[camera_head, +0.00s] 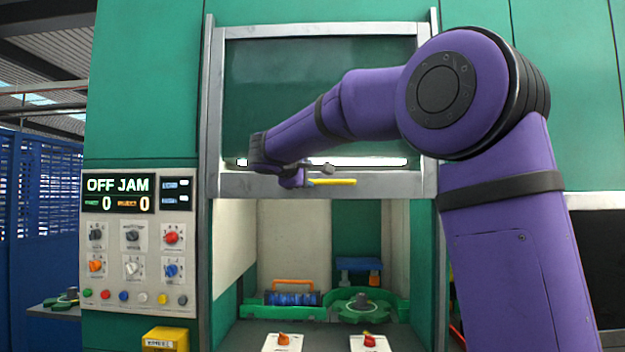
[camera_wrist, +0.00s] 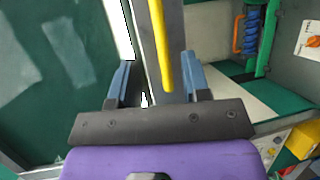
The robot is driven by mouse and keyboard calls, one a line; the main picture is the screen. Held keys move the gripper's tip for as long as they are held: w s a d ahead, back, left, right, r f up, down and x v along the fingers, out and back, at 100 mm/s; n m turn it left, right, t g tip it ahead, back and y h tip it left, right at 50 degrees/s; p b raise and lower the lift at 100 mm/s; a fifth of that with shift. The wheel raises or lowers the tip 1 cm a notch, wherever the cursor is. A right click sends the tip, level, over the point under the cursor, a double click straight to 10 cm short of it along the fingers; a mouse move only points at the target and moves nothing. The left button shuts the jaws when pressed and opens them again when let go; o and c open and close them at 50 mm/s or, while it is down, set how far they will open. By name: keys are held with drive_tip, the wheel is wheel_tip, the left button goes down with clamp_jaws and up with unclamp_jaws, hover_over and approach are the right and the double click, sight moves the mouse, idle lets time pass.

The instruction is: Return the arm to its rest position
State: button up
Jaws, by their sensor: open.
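My purple arm reaches across from the right in the head view, in front of the raised guard door (camera_head: 320,187) of the green machine. My gripper (camera_head: 293,180) is at the door's bottom rail and is small and partly hidden there. In the wrist view my gripper (camera_wrist: 157,75) has its two blue-grey fingers apart, with nothing clamped. The yellow door handle (camera_wrist: 158,40) shows between the fingers in that picture; I cannot tell whether it lies within their depth. In the head view the handle (camera_head: 335,182) sticks out just right of my gripper.
A control panel (camera_head: 137,244) reading "OFF JAM" stands left of the opening. Inside the opening are an orange-handled blue coil (camera_head: 292,298) and a green round fixture (camera_head: 362,307). A yellow box (camera_head: 165,339) sits below the panel. Blue fencing (camera_head: 40,215) stands far left.

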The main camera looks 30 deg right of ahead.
drive_tip(key=shift+s+a, duration=0.25)
drive_tip(key=shift+a, duration=0.15)
drive_tip(key=s+f+m+g+y, duration=0.1)
drive_tip(key=s+f+m+y, duration=0.15)
drive_tip(key=s+f, duration=0.45)
drive_tip(key=s+f+m+g+y, duration=0.1)
drive_tip(key=s+f+y, duration=0.3)
drive_tip(key=s, duration=0.8)
drive_tip(key=s+a+f+m+y, duration=0.2)
drive_tip(key=s+a+f, duration=0.3)
drive_tip(key=s, duration=0.5)
drive_tip(key=s+a+f+m+g+y, duration=0.1)
drive_tip(key=s+a+f+y, duration=0.3)
drive_tip(key=s+f, duration=0.5)
drive_tip(key=shift+s+a+f+m+y, duration=0.4)
drive_tip(key=shift+a+f+m, duration=0.15)
drive_tip(key=shift+a, duration=0.1)
